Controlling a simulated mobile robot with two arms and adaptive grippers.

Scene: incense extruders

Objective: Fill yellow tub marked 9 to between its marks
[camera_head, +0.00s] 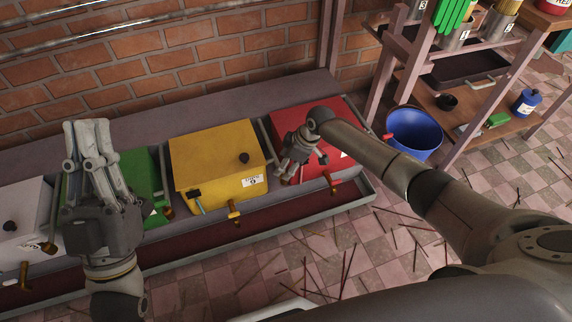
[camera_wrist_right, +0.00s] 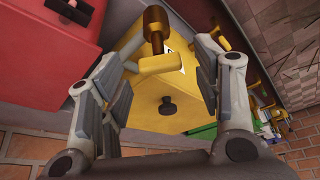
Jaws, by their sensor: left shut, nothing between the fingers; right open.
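A yellow box (camera_head: 205,152) with a black knob, a white label and a brass tap (camera_head: 233,213) at its front stands on the bench. Its label is too small to read for sure, and I cannot pick out a yellow tub marked 9. My right gripper (camera_head: 288,172) is open over the left front of the red box (camera_head: 283,117). In the right wrist view the yellow box (camera_wrist_right: 143,98) shows between the open fingers (camera_wrist_right: 160,95), with a brass handle (camera_wrist_right: 153,28) beyond the fingertips. My left gripper (camera_head: 88,140) is shut and empty, in front of the green box (camera_head: 140,172).
A white box (camera_head: 22,205) stands far left. A dark red trough (camera_head: 190,240) runs below the taps. A blue bucket (camera_head: 425,138) stands right of the bench, by a rack (camera_head: 480,75) with numbered tubs and incense bundles. Loose sticks litter the floor.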

